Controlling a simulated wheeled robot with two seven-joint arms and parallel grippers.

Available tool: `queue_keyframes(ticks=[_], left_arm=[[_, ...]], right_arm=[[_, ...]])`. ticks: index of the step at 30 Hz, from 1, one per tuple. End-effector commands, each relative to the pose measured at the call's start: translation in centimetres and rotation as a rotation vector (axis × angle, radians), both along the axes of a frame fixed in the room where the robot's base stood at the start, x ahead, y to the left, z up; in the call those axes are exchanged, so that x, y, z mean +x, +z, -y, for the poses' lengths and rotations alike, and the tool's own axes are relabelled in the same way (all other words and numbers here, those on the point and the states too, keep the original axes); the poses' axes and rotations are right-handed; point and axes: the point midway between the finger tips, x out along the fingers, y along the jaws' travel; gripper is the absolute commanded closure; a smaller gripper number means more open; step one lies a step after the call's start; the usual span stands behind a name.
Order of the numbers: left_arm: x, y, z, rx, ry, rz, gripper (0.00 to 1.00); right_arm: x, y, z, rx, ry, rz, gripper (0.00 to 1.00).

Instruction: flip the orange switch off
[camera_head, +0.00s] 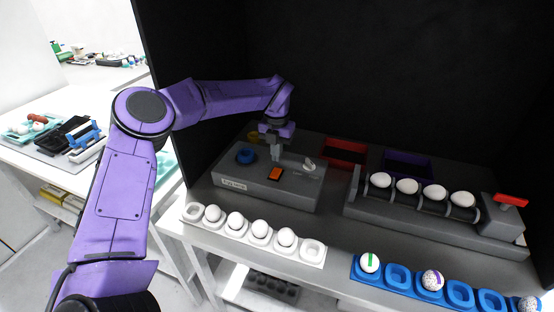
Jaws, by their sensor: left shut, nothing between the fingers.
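The orange switch (275,174) sits on top of a grey control box (262,191) near the middle of the table. My left gripper (275,156) reaches in from the left on the purple arm and points down just above and behind the switch. Its fingers are shut and empty. A small gap or contact between fingertips and switch cannot be told at this size. The switch's tilt is too small to read. My right gripper is not in view.
A white egg tray (312,250) and a blue tray (398,273) lie in front. A roller unit with several eggs and a red handle (511,200) stands right. Red (345,148) and purple bins are behind.

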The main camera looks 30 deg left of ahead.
Motion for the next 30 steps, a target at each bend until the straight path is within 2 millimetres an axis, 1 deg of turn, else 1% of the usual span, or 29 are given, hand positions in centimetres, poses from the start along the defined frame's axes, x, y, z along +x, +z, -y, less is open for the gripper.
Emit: queue_keyframes(ticks=[1, 4, 9, 18, 22, 23, 30], left_arm=[[-0.1, -0.6, 0.0, -0.001, 0.001, -0.004, 1.00], [0.0, -2.1, 0.0, 0.000, 0.001, -0.002, 1.00], [0.0, -3.4, 0.0, 0.000, 0.001, 0.000, 1.00], [0.0, -3.6, 0.0, 0.000, 0.001, 0.000, 1.00], [0.1, -4.3, -0.1, 0.000, 0.001, 0.000, 1.00], [0.1, -4.1, 0.0, 0.000, 0.000, 0.000, 1.00], [0.0, -4.1, 0.0, 0.000, 0.001, -0.003, 1.00]], right_arm=[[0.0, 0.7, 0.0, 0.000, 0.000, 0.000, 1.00], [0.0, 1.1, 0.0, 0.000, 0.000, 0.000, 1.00], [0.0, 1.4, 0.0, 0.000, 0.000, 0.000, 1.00], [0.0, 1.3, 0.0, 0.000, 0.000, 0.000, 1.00], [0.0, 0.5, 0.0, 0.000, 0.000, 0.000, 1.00], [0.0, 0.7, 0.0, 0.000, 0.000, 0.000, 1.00], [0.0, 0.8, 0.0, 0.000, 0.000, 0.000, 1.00]])
